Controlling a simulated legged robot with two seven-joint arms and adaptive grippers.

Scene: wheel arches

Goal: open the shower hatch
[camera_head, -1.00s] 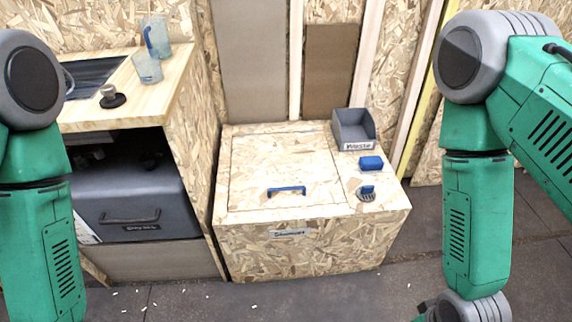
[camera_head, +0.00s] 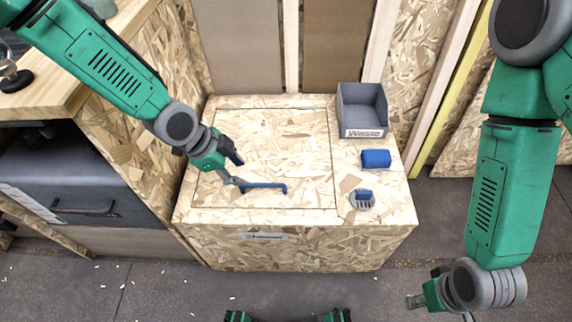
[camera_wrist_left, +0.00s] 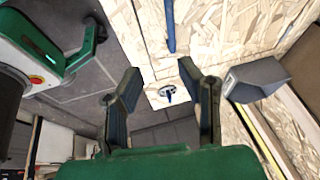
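The shower hatch (camera_head: 275,140) is a square wooden panel lying flush and closed in the top of a wooden box (camera_head: 300,248). Its blue bar handle (camera_head: 264,186) is near the front edge; it also shows in the left wrist view (camera_wrist_left: 170,25). My left gripper (camera_head: 238,173) is at the handle's left end, just above the hatch. In the left wrist view its fingers (camera_wrist_left: 160,72) are spread with nothing between them, and the handle lies beyond the tips. My right gripper (camera_head: 420,300) hangs low, right of the box; its finger opening is unclear.
A grey waste bin (camera_head: 362,108), a blue block (camera_head: 376,159) and a round drain with a blue piece (camera_head: 362,199) sit right of the hatch. A wooden counter (camera_head: 75,80) over a grey drawer (camera_head: 80,190) stands left. The floor in front is clear apart from small white scraps.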

